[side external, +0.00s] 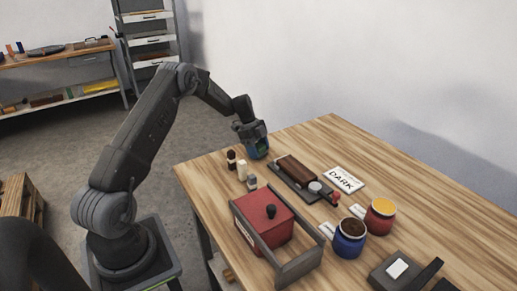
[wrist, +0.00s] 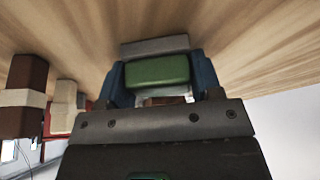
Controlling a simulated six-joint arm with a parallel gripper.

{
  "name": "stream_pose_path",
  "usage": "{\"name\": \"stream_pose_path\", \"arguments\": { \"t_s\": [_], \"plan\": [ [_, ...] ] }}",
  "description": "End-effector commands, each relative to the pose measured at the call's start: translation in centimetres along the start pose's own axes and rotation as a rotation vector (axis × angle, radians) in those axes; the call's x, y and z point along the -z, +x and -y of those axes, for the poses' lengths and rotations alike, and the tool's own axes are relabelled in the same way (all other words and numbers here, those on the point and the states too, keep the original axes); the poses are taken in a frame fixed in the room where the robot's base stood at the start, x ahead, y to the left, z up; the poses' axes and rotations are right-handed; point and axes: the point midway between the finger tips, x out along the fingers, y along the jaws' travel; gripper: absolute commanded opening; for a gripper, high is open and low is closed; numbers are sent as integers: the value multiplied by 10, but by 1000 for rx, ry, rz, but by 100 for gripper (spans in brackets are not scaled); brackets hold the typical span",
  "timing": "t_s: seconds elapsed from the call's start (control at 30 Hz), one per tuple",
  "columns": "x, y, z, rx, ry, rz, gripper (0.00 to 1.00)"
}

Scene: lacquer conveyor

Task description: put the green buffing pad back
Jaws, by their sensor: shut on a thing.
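The green buffing pad (wrist: 158,70) shows in the wrist view as a green block with a grey layer along its upper edge. My gripper (side external: 256,148) is shut on it, with a blue finger on each side of the pad. In the side external view my gripper is low over the far left part of the wooden table, where the fingers mostly hide the pad. I cannot tell whether the pad touches the table.
Small dark brown (side external: 231,159), white (side external: 242,171) and greyish (side external: 252,183) pieces stand in a row near my gripper. A dark tray with a brown block (side external: 297,170), a DARK card (side external: 344,179), a red box (side external: 265,220) and two jars (side external: 349,238) (side external: 380,217) stand rightward. The far table edge is clear.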

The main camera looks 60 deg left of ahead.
Motion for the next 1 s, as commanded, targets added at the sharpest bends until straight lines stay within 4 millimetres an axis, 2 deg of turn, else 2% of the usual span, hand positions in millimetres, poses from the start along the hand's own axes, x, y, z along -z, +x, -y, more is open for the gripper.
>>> {"name": "stream_pose_path", "arguments": {
  "t_s": [0.03, 0.27, 0.57, 0.67, 0.77, 1.0],
  "plan": [
    [0, 0, 0, 0, 0, 0, 62],
    [0, 0, 0, 0, 0, 0, 84],
    [1, -3, 0, 0, 0, 0, 85],
    [1, -12, 0, 2, -1, 0, 85],
    [1, -30, 1, 5, -1, 0, 85],
    [0, -82, 1, 5, 0, 1, 85]
  ]
}}
